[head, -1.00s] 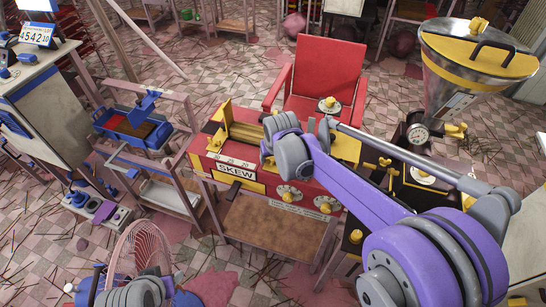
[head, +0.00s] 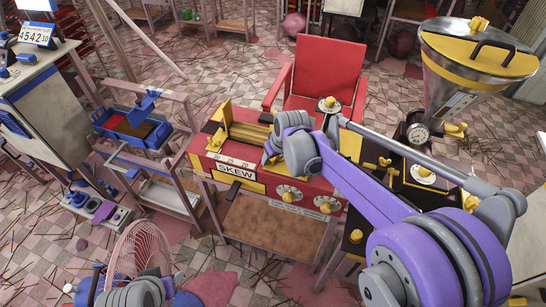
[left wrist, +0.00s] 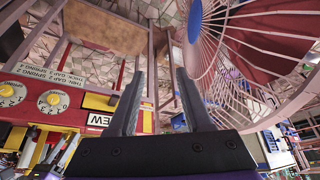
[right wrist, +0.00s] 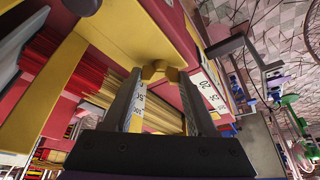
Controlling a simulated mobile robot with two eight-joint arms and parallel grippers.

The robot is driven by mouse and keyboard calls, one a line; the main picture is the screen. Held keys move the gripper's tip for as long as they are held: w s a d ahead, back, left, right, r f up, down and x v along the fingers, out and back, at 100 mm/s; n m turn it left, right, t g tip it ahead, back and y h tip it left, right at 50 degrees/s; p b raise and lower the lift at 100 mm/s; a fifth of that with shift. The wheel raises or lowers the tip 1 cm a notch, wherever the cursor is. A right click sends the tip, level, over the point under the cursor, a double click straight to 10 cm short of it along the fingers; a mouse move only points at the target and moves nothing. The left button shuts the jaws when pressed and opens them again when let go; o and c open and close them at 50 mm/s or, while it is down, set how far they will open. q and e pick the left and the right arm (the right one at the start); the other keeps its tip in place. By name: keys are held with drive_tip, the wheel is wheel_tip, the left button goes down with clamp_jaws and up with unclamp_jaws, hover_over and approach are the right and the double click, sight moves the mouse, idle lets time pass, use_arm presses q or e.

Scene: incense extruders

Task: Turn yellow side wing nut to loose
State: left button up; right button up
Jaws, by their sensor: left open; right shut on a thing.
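The red and yellow machine marked SKEW (head: 222,168) stands in the middle of the head view, with a bundle of thin tan sticks (head: 250,132) on its top. In the right wrist view my right gripper (right wrist: 159,72) is shut on a yellow wing nut (right wrist: 158,70) beside the sticks and a scale strip (right wrist: 207,92). In the head view the wrist hides this nut and the fingertips. My left gripper (left wrist: 159,70) is open with nothing between its fingers; the machine shows upside down on the left of that view.
A pink wire fan (head: 140,248) stands by my left arm and also fills the right of the left wrist view (left wrist: 245,50). A red chair (head: 328,70) is behind the machine. A metal hopper (head: 455,88) stands at right, a blue-tray trolley (head: 132,130) at left.

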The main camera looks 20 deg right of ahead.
drive_tip(key=n, duration=0.2)
drive_tip(key=n+y, duration=0.1)
drive_tip(key=n, duration=0.1)
drive_tip(key=shift+d+n+g+y, duration=0.15)
drive_tip(key=shift+n+g+y, duration=0.15)
drive_tip(key=shift+g, duration=0.1)
drive_tip(key=shift+w+n+g+y, duration=0.1)
drive_tip(key=shift+n+g+y, duration=0.2)
drive_tip(key=shift+n, duration=0.8)
drive_tip(key=shift+w+n+g+y, duration=0.1)
drive_tip(key=shift+n+g+y, duration=0.2)
drive_tip(key=shift+n, duration=0.8)
drive_tip(key=o, duration=1.4)
drive_tip(key=shift+s, duration=0.1)
drive_tip(key=shift+c, duration=0.2)
drive_tip(key=shift+r, duration=0.2)
